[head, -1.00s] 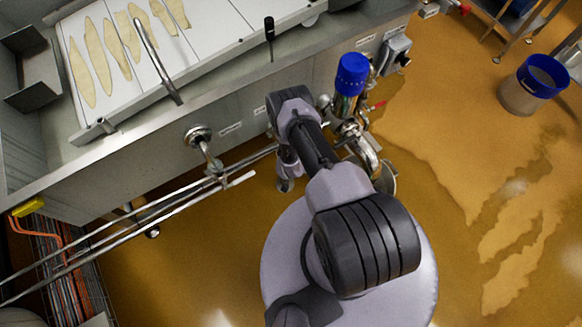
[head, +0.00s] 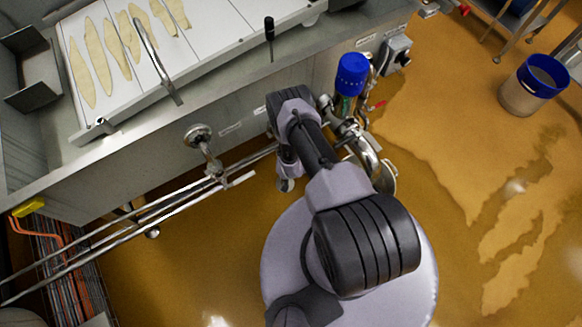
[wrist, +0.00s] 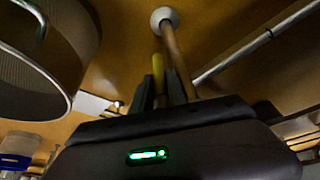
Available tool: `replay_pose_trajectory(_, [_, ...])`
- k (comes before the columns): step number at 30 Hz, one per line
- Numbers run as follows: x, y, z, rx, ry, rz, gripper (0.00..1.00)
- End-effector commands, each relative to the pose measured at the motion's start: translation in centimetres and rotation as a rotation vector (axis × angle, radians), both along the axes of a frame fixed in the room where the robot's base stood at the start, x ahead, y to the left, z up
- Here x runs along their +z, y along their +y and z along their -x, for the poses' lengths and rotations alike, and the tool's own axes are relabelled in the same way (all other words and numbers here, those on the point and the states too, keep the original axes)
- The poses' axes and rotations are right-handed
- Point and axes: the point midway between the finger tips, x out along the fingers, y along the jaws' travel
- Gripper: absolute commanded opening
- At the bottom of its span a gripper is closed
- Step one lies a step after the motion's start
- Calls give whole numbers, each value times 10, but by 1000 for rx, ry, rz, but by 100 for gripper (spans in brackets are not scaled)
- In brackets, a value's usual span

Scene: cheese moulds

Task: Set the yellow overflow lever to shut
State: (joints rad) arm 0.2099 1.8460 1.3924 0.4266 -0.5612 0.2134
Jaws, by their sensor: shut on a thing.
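In the wrist view the dark fingers of my gripper (wrist: 163,86) are close together, shut on the yellow lever (wrist: 157,68). A short length of the lever shows between and beyond the fingertips. Its pivot and its shut or open marking cannot be made out. In the head view my arm covers the gripper and the lever; neither can be told there.
A brownish rod with a white ball end (wrist: 165,17) stands close to the right finger. A round metal vessel (wrist: 45,55) is at upper left. In the head view a blue-topped valve (head: 352,72) and pipes (head: 150,220) run along the steel vat (head: 100,175).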

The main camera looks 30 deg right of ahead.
Motion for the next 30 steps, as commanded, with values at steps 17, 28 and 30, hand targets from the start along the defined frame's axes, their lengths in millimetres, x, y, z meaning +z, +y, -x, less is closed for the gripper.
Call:
replay_pose_trajectory(17, [2, 6, -2, 8, 2, -114, 0])
replay_pose_trajectory(28, [4, 18, -1, 8, 10, -395, 0])
replay_pose_trajectory(30, [5, 20, -2, 10, 10, -444, 0])
